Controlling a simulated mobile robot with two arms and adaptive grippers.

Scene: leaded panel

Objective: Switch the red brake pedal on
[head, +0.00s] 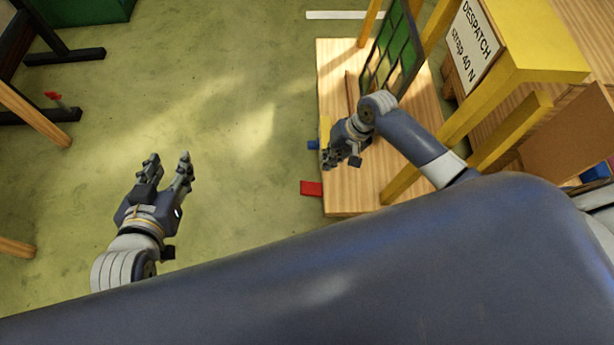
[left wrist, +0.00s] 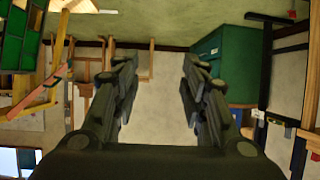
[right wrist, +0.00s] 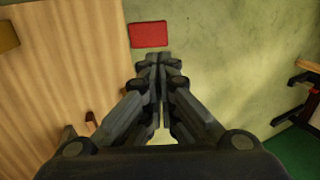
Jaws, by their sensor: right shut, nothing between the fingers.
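The red brake pedal (head: 311,188) sticks out from the left edge of a wooden platform (head: 345,200), low over the floor. It also shows in the right wrist view (right wrist: 148,34), just beyond my right fingertips. My right gripper (head: 333,163) is shut and empty, above the platform's left edge. In the head view it is up and to the right of the pedal; I cannot tell the height gap. My left gripper (head: 170,160) is open and empty over the floor, well left of the pedal; its spread fingers show in the left wrist view (left wrist: 158,75).
A blue pedal (head: 313,145) juts from the same platform edge. A leaded green panel (head: 392,55) stands upright on the platform. A yellow frame with a DESPATCH sign (head: 472,40) is at the right. Green floor (head: 240,90) between my grippers is clear.

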